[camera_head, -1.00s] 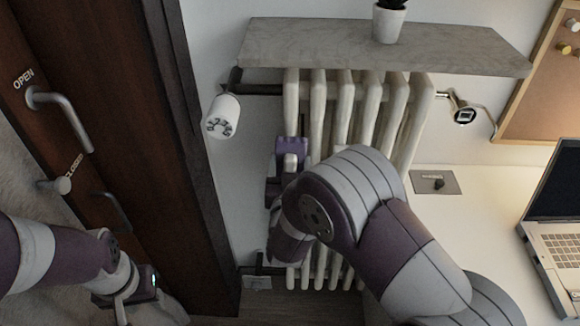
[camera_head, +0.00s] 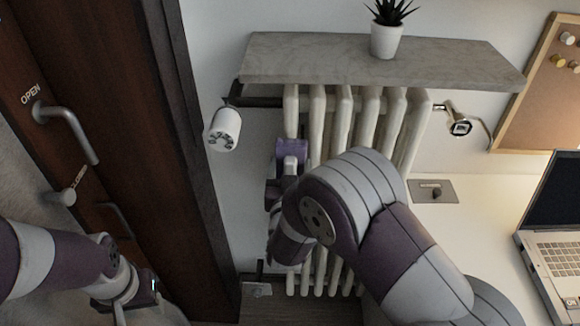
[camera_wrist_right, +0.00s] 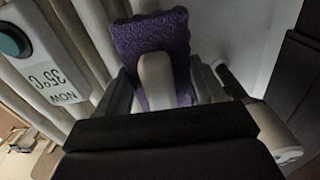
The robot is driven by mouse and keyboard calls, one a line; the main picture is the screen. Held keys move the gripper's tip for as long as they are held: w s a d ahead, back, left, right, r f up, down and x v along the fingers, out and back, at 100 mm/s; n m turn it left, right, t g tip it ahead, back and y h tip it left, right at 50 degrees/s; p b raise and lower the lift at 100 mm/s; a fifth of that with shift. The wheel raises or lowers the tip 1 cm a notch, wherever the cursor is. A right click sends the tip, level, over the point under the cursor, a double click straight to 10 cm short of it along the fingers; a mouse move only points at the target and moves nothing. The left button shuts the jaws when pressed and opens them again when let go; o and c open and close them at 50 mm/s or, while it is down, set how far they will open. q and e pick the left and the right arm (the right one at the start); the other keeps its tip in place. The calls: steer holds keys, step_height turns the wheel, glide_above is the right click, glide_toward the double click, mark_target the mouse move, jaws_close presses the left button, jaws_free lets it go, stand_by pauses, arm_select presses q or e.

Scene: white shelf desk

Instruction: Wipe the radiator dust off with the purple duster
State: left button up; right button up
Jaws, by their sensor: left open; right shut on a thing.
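The cream radiator (camera_head: 341,118) is on the wall under a grey shelf, its lower middle hidden by my right arm. The purple duster (camera_head: 291,150) is at the radiator's left columns, and I cannot tell if it touches them. My right gripper (camera_head: 283,172) is shut on the duster's pale handle (camera_wrist_right: 157,80). In the right wrist view the purple head (camera_wrist_right: 152,40) lies beyond the fingers, in front of the cream columns (camera_wrist_right: 75,40). No dust can be made out. My left gripper (camera_head: 125,305) is open and empty at the lower left, by the door.
A stone shelf (camera_head: 300,62) with a potted plant (camera_head: 386,38) juts out above the radiator. A white valve knob (camera_head: 224,128) is left of it. A dark door (camera_head: 140,150) fills the left. A desk with a laptop (camera_head: 555,215) is right.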

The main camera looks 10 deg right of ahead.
mark_target(290, 165)
step_height(290, 165, down, 13)
steer(key=b, duration=1)
step_height(290, 165, up, 11)
steer(key=p, duration=0.9)
steer(key=shift+w+f, duration=0.1)
step_height(290, 165, up, 5)
steer(key=p, duration=0.4)
step_height(290, 165, down, 6)
steer(key=b, duration=0.5)
steer(key=shift+f+b, duration=0.25)
steer(key=shift+b, duration=0.05)
step_height(290, 165, down, 9)
steer(key=b, duration=0.7)
steer(key=shift+f+b, duration=0.2)
steer(key=shift+b, duration=0.1)
